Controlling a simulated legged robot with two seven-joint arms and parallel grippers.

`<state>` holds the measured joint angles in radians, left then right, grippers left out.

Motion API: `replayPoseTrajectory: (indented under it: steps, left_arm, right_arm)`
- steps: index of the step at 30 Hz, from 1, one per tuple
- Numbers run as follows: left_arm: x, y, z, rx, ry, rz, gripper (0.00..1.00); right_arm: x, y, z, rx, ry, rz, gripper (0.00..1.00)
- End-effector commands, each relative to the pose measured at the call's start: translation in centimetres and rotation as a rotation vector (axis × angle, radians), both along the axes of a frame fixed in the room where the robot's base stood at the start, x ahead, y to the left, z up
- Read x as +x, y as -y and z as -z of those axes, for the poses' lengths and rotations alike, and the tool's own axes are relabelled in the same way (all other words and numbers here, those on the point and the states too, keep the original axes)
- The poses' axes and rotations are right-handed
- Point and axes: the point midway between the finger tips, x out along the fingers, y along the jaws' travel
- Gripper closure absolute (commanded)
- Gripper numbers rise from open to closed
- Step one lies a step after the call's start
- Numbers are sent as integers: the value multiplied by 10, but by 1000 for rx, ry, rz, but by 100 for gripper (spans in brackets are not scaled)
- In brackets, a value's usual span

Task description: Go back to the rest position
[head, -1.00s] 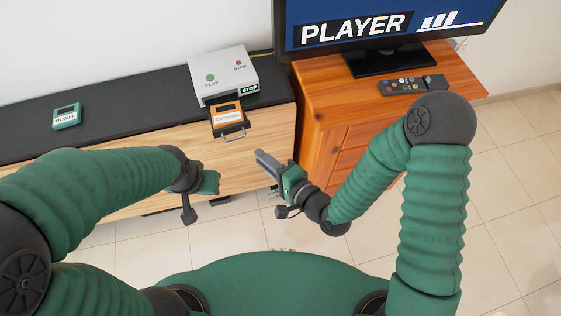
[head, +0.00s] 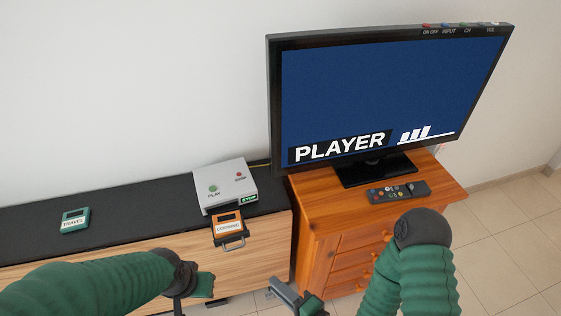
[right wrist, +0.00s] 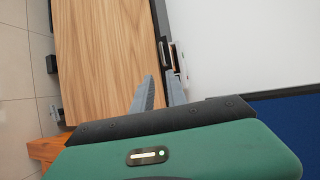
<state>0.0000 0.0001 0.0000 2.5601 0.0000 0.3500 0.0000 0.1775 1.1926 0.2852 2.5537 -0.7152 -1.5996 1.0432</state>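My right gripper (head: 283,295) is at the bottom middle of the head view, in front of the cabinet and drawer unit, apart from everything. In the right wrist view its two fingers (right wrist: 160,92) stand apart with nothing between them. My left gripper (head: 203,286) is low in front of the wooden cabinet front. It is partly hidden by its own wrist, and its fingers do not show clearly. The orange cassette (head: 228,229) with a handle sits at the front of the grey player (head: 224,184), clear of both grippers. The green TRAVEL cassette (head: 75,220) lies on the black top at left.
The long cabinet's black top (head: 130,221) runs along the wall. A wooden drawer unit (head: 310,220) bears the television (head: 380,100), showing PLAYER on blue, and a dark remote (head: 384,194). Tiled floor (head: 500,240) is free at the right.

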Motion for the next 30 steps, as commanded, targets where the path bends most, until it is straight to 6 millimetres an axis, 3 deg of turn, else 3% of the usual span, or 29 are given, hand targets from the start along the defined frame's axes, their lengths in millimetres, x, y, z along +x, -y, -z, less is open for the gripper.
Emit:
replayPoseTrajectory:
  steps: [2,5,8,11,12,15,18,21,30]
  left_arm:
    - [0,0,-3,0,0,0,100]
    - [0,0,-9,0,0,0,100]
    - [0,0,-16,0,0,0,100]
    - [0,0,-23,0,0,0,100]
    - [0,0,-25,0,0,0,100]
    - [0,0,-31,0,0,0,100]
    - [0,0,-34,0,0,0,100]
    - [0,0,-35,0,0,0,100]
    - [0,0,-35,0,0,0,100]
  right_arm:
    - [5,4,2,-95,19,-29,82]
    - [19,24,13,-386,56,-106,82]
    - [37,73,14,-774,60,-193,82]
    - [41,132,-5,-1097,-6,-272,82]
    - [38,153,-19,-1194,-46,-302,82]
    - [16,191,-56,-1343,-161,-386,82]
    - [-11,205,-87,-1380,-245,-472,82]
    - [-30,207,-103,-1374,-288,-533,82]
    - [-39,206,-106,-1368,-304,-561,82]
